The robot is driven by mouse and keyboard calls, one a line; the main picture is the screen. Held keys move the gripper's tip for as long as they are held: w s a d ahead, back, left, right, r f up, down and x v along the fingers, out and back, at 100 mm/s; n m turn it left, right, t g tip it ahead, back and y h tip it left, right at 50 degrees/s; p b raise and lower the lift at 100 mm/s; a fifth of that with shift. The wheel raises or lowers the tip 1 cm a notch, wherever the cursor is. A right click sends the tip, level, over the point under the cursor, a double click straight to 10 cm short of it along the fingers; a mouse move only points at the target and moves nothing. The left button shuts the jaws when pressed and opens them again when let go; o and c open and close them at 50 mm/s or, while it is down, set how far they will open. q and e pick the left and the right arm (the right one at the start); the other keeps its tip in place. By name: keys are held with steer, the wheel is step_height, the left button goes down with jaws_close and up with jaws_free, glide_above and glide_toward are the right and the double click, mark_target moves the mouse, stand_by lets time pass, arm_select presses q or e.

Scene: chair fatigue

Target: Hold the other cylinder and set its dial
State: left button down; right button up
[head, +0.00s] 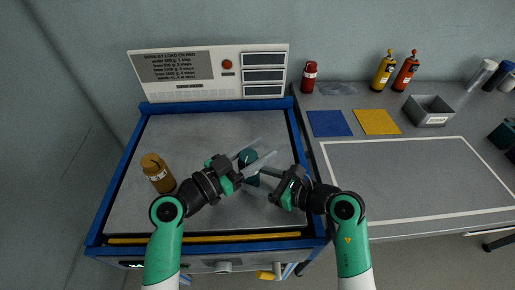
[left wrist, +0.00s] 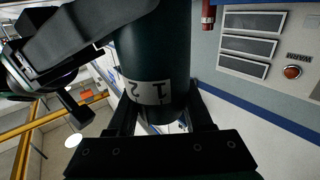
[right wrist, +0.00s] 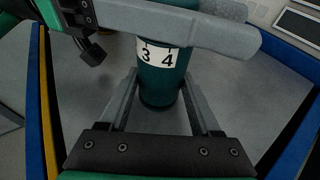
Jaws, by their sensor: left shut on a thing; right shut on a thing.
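A dark green cylinder (head: 248,157) is held above the grey bed of the blue-framed bench. My left gripper (head: 266,148) is shut on its upper part; the cylinder also fills the left wrist view (left wrist: 155,60), with a white band marked 1 and 2 upside down. My right gripper (head: 264,180) is shut on the lower part of the same cylinder. In the right wrist view the cylinder (right wrist: 162,75) stands between my right fingers, its white band showing 3 and 4. A brown cylinder (head: 157,173) stands on the bed at the left. The exact dial setting is unclear.
A white panel (head: 228,65) with a red button stands behind the bed. On the grey table right are a red bottle (head: 309,77), yellow (head: 384,70) and orange (head: 406,71) bottles, blue (head: 328,123) and yellow (head: 376,122) squares and a grey bin (head: 431,111). The white-outlined area is clear.

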arm_select(q)
steer(key=shift+f, duration=0.1)
steer(key=shift+c, duration=1.5)
jaws_free()
steer(key=n+t+y, duration=0.4)
steer(key=y, duration=0.1)
steer(key=shift+w+a+n+t, duration=0.3)
steer(key=shift+w+a+t, duration=0.05)
steer(key=shift+t, duration=0.05)
steer(key=v, duration=1.2)
steer(key=a+r+n+t+y, duration=0.1)
steer(key=a+r+t, duration=0.3)
steer(key=r, duration=0.8)
steer(key=a+r+n+t+y, duration=0.1)
steer(key=a+r+t+y, duration=0.2)
steer(key=r, duration=1)
steer(key=shift+s+a+r+t+y, duration=0.2)
steer(key=shift+s+a+t+y, duration=0.25)
steer(key=shift+a, duration=0.5)
